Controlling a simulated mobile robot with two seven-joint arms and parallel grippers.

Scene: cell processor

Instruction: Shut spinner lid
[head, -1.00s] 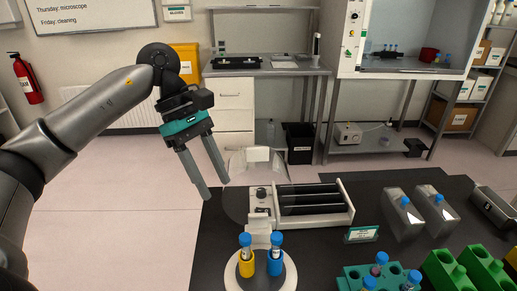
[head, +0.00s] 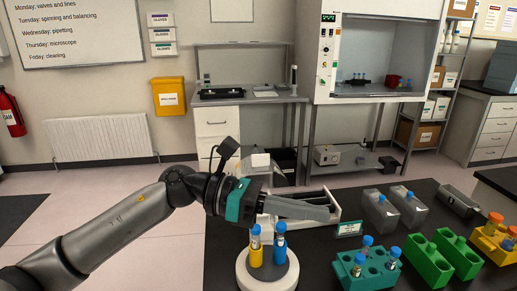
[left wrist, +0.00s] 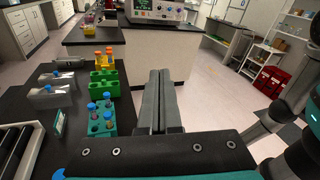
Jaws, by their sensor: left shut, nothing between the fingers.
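The spinner (head: 254,284) is a white round base at the bottom centre of the head view. It holds two blue-capped tubes, one in a yellow holder (head: 255,256) and one in a blue holder (head: 280,254). Its clear lid stands raised behind it; the white piece on the lid's top (head: 260,159) shows above my left gripper, which hides most of the rest. My left gripper (head: 322,212) is shut and empty, fingers pointing right, in front of the raised lid and above the tubes. Its closed fingers also show in the left wrist view (left wrist: 160,92). My right gripper is not in view.
A roller device (head: 331,197) lies partly hidden behind my left gripper. On the dark bench to the right are a teal rack (head: 362,272), green racks (head: 430,262), clear containers (head: 381,212) and a small sign (head: 348,229).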

